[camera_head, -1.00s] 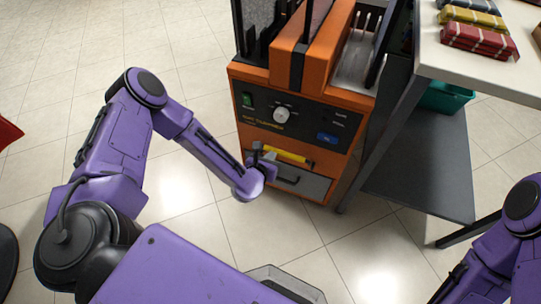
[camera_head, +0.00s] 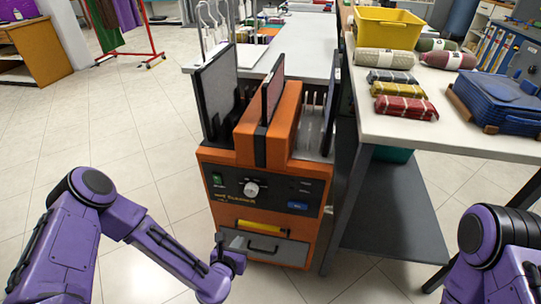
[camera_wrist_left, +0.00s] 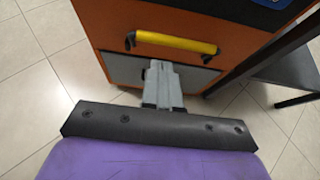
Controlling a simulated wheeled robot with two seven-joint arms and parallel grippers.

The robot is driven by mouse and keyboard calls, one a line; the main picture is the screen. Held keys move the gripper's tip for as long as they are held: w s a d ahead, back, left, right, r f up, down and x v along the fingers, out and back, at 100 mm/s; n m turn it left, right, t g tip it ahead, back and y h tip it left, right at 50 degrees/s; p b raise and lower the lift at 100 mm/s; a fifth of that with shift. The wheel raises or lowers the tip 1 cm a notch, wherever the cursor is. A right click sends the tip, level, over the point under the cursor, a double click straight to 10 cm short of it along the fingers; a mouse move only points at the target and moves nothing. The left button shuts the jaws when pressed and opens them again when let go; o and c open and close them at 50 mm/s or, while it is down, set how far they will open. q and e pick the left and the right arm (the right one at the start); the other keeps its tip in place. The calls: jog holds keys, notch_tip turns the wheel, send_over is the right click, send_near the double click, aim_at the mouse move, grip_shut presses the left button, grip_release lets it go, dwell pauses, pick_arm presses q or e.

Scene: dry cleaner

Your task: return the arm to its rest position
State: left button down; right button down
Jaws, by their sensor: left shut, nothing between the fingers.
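My left arm (camera_head: 150,240) is purple and comes in from the left in the head view, bent at the elbow. Its gripper (camera_head: 221,243) is low, in front of the orange machine's grey drawer. In the left wrist view the gripper (camera_wrist_left: 162,82) is shut with nothing between its fingers. Its tips appear before the drawer front, below the yellow handle (camera_wrist_left: 175,42); I cannot tell whether they touch it. My right arm (camera_head: 490,250) shows at the lower right edge of the head view; its gripper is out of frame.
The orange machine (camera_head: 220,165) stands ahead, with upright dark panels on top. A white table (camera_head: 385,128) to its right holds rolled towels, a yellow bin (camera_head: 387,27) and a blue case (camera_head: 505,100). The tiled floor at left is clear.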

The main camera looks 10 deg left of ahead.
pick_arm(q)
jog(key=s+a+f+m+g, duration=0.1)
jog(key=s+f+m+g, duration=0.3)
jog(key=s+m, duration=0.75)
jog(key=s+a+f+m+g, duration=0.1)
jog(key=s+f+m+g, duration=0.3)
jog(key=s+m, duration=0.75)
jog(key=s+a+r+m+g+y, duration=0.1)
jog(key=s+a+r+m+y, duration=0.15)
jog(key=a+m, duration=0.5)
notch_tip(320, 180, up, 12)
jog(key=p, duration=1.2)
jog(key=shift+w+f+n+p, duration=0.15)
jog(key=shift+w+n+p, duration=0.15)
jog(key=shift+n, duration=0.15)
